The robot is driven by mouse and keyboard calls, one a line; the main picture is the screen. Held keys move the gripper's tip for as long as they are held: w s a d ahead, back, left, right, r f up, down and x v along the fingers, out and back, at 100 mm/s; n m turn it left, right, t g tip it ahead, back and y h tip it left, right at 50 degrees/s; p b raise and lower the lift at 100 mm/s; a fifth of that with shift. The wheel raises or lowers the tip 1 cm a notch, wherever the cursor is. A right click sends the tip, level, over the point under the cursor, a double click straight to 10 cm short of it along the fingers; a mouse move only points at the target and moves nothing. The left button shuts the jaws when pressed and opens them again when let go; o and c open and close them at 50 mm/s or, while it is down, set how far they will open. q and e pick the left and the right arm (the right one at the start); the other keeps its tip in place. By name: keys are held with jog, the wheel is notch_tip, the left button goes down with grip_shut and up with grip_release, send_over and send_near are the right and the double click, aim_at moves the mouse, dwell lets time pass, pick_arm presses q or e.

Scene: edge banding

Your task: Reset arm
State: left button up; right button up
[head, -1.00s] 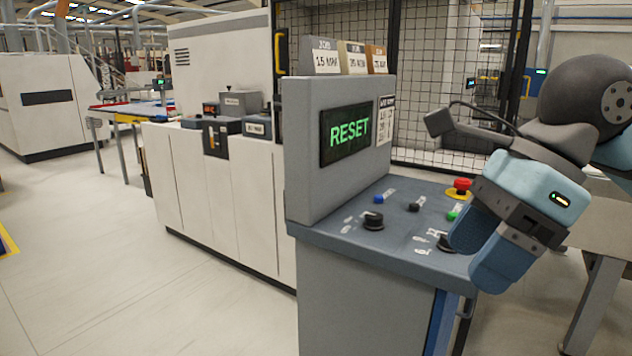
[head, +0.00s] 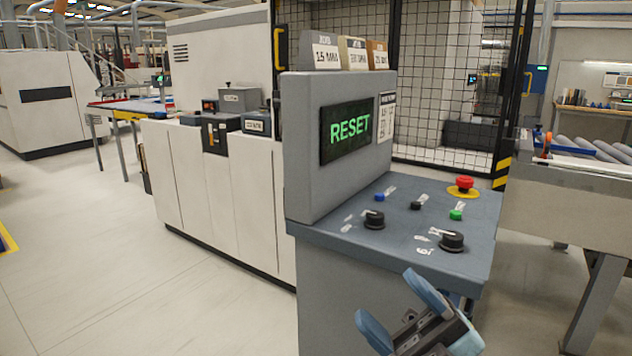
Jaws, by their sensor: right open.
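My right gripper (head: 400,308) is at the bottom of the head view, in front of the grey control console (head: 345,280) and below its panel edge. Its two blue fingers are spread apart with nothing between them, and it touches no control that I can see. The console's screen (head: 347,131) reads RESET in green. The sloped panel carries a black knob at left (head: 373,220), another black knob at right (head: 452,241), a blue button (head: 379,197), a black button (head: 415,205), a green button (head: 456,215) and a red emergency stop (head: 464,184). My left gripper is not in view.
Job cards (head: 326,52) stand on top of the console. A white machine (head: 215,190) stands behind it at left, and a mesh fence (head: 450,70) behind. A grey conveyor table (head: 570,200) is at right. The floor at left (head: 110,270) is clear.

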jog(key=w+d+f+m+t+h, duration=0.1)
jog(key=d+f+m+t+h, duration=0.1)
jog(key=f+m+t+h, duration=0.55)
jog(key=d+f+m+t+h, duration=0.35)
jog(key=f+m+h, duration=0.55)
jog(key=f+m, duration=0.3)
jog(key=s+d+f+m+g+h, duration=0.2)
jog(key=s+f+m+g+h, duration=0.35)
jog(key=f, duration=0.85)
pick_arm(q)
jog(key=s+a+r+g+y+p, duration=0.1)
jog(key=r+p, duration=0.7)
jog(key=p, duration=0.7)
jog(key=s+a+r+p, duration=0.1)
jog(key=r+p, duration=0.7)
jog(key=p, duration=0.8)
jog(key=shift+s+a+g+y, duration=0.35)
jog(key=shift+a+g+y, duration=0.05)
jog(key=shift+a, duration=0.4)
pick_arm(e)
jog(key=s+d+r+g, duration=0.1)
jog(key=s+r, duration=0.1)
jog(key=r, duration=0.6)
jog(key=s+d+r+m+g, duration=0.1)
jog(key=s+d+r, duration=0.1)
jog(key=r, duration=0.5)
jog(key=shift+v, duration=0.85)
